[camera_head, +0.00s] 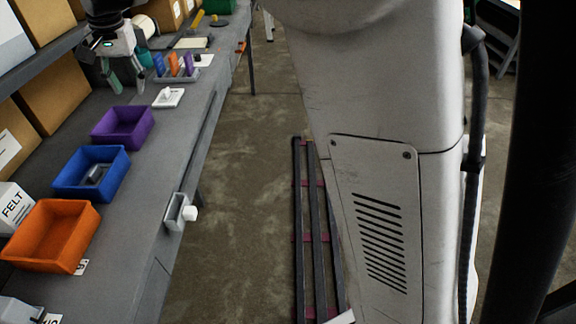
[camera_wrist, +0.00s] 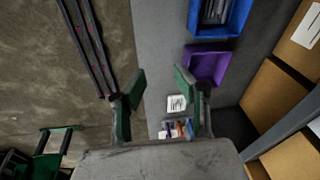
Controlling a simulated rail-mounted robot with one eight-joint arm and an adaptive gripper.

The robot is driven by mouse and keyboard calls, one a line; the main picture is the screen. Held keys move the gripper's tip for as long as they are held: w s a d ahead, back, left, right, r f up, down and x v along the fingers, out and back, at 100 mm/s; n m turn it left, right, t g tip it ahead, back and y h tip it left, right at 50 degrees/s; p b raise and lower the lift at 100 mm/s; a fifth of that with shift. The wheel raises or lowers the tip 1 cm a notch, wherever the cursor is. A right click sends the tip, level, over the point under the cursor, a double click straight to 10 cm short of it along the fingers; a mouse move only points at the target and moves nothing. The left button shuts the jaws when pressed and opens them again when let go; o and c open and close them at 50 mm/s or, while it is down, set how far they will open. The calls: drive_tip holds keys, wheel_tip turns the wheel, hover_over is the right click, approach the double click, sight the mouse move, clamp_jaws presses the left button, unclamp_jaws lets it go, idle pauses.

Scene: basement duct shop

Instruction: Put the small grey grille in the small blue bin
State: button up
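The blue bin (camera_head: 72,188) stands on the grey bench between the purple and orange bins. A grey slatted piece that looks like the small grille (camera_head: 95,174) lies inside it. The wrist view also shows the blue bin (camera_wrist: 218,35) at the top edge, with the grey grille (camera_wrist: 213,11) in it, partly cut off. My gripper (camera_head: 128,80) is up the bench, beyond the purple bin and away from the blue bin. In the wrist view my gripper (camera_wrist: 160,90) has its green fingers wide apart with nothing between them.
The purple bin (camera_head: 122,126) and orange bin (camera_head: 50,236) flank the blue bin. A white card (camera_head: 168,98) and a tray of coloured pieces (camera_head: 178,76) lie farther along. Boxes line the left shelf. A small holder (camera_head: 176,212) juts from the bench edge.

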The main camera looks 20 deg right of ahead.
drive_tip(key=s+d+r+n+t, duration=0.2)
drive_tip(key=s+d+r, duration=0.1)
drive_tip(key=s+d, duration=1.25)
drive_tip(key=s+d+f+t, duration=0.1)
drive_tip(key=s+d+f, duration=0.2)
drive_tip(key=s, duration=0.3)
drive_tip(key=s+d+f+n+t, duration=0.1)
drive_tip(key=s+d+f, duration=0.3)
drive_tip(key=s, duration=0.2)
drive_tip(key=s+d+f+t, duration=0.1)
drive_tip(key=s+d+f, duration=0.2)
drive_tip(key=s, duration=0.3)
drive_tip(key=shift+d+f+h, duration=0.4)
drive_tip(key=shift+d, duration=0.2)
drive_tip(key=shift+s, duration=0.1)
wheel_tip(320, 180, down, 5)
drive_tip(key=b, duration=0.5)
drive_tip(key=shift+f, duration=0.2)
